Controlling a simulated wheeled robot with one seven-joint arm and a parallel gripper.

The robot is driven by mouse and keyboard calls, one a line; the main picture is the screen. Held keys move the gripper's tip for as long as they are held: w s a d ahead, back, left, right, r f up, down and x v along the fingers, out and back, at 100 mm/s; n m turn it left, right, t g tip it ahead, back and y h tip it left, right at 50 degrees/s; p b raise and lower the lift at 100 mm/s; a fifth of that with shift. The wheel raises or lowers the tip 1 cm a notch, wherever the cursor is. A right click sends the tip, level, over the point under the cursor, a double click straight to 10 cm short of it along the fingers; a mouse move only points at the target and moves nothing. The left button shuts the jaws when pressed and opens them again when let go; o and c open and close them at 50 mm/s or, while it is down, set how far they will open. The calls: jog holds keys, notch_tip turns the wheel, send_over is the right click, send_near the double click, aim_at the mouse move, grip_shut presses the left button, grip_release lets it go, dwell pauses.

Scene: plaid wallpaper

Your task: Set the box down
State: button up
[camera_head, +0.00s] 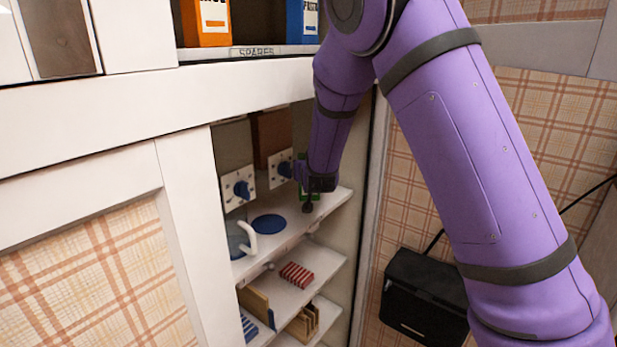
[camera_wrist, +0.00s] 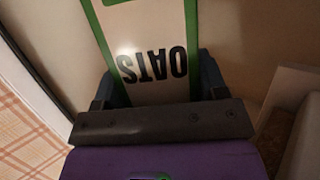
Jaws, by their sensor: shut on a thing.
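A white box with green edges and the word OATS (camera_wrist: 148,32) shows upside down in the wrist view, between the blue fingers of my gripper (camera_wrist: 160,82). My gripper is shut on it. In the head view, my gripper (camera_head: 310,188) is inside the open cabinet, at the right end of the upper white shelf (camera_head: 295,232). Only a green sliver of the box (camera_head: 302,165) shows there, the rest being hidden by my arm. I cannot tell whether the box touches the shelf.
On that shelf are a blue disc (camera_head: 268,224) and a clear jug with a white handle (camera_head: 239,240). Two plates with blue knobs (camera_head: 238,188) stand behind. A red striped item (camera_head: 298,275) is on the shelf below. The cabinet's white frame (camera_head: 185,205) borders the opening on the left.

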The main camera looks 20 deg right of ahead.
jog(key=shift+w+d+f, duration=0.1)
jog(key=shift+w+f, duration=0.3)
jog(key=shift+f, duration=0.45)
jog(key=shift+w+d+f, duration=0.1)
jog(key=shift+w+f, duration=0.25)
jog(key=shift+f, duration=0.5)
jog(key=shift+f, duration=0.2)
jog(key=o, duration=1.1)
jog(key=shift+o, duration=0.2)
jog(key=shift+a+r, duration=0.1)
jog(key=shift+r, duration=0.1)
jog(key=s+a, duration=0.2)
jog(key=s, duration=1.1)
jog(key=shift+r, duration=0.15)
